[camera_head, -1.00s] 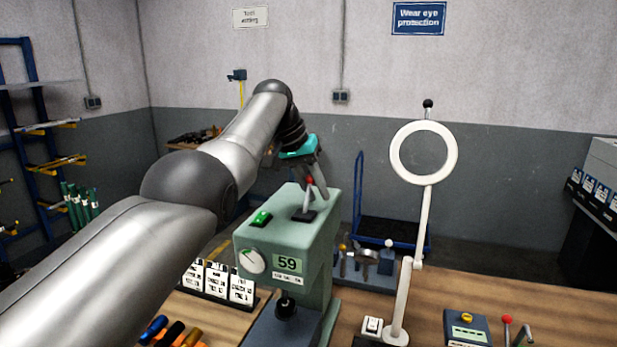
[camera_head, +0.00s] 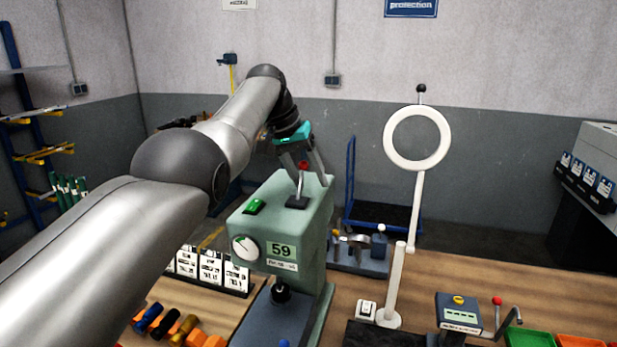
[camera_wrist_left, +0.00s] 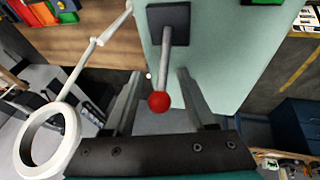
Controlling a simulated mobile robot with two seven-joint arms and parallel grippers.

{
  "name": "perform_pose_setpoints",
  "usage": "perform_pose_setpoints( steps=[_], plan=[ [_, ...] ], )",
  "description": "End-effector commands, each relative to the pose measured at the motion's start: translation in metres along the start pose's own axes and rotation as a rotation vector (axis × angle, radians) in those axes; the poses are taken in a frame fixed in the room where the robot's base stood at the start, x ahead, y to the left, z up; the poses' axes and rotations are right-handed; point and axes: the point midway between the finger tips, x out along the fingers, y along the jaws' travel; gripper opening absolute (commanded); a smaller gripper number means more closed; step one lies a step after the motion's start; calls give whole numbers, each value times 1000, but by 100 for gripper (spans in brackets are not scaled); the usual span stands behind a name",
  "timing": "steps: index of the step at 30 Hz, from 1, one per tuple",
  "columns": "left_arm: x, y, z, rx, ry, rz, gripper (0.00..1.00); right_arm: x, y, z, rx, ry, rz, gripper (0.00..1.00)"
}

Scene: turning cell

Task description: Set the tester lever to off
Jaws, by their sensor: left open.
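The tester (camera_head: 283,222) is a green machine on the bench, with a dial, a green button and a panel reading 59. Its lever (camera_head: 300,185) stands on top, nearly upright, with a red ball knob (camera_head: 303,165). My left gripper (camera_head: 306,180) is open over the tester top, its fingers on either side of the lever. In the left wrist view the red knob (camera_wrist_left: 159,102) lies between the two spread fingers, with visible gaps on both sides. The lever rod (camera_wrist_left: 165,65) runs from a dark square base. My right gripper is not in view.
A white ring lamp (camera_head: 390,270) stands on the bench right of the tester.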

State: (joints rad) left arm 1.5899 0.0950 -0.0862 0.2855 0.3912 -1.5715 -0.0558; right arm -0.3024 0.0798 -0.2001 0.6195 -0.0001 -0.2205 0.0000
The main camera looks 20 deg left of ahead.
Motion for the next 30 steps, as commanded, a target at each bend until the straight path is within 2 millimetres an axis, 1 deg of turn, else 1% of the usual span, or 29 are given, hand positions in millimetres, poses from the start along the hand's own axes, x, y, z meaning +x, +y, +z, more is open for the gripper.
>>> perform_pose_setpoints(
  steps=[5, 7, 11, 12, 15, 21, 25, 27, 30],
  plan=[
    [-2, 0, -1, 1, 2, 0, 56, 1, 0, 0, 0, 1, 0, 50],
    [-5, 0, -1, 1, 4, 0, 56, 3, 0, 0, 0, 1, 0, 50],
    [-21, -1, -1, 2, 8, 0, 56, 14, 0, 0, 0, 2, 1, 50],
    [-29, -1, -1, 2, 9, 0, 56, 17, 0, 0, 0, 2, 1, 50],
    [-55, 0, -1, 1, 9, 0, 56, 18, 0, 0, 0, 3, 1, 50],
    [-106, 1, -1, 0, 5, 1, 56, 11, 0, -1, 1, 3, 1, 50],
    [-131, 1, -1, -1, 3, 1, 56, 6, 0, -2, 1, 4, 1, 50],
    [-140, 0, -1, -1, 2, 1, 56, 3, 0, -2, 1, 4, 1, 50],
    [-149, 0, 0, 0, 1, 0, 56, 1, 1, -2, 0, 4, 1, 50]
  ],
)
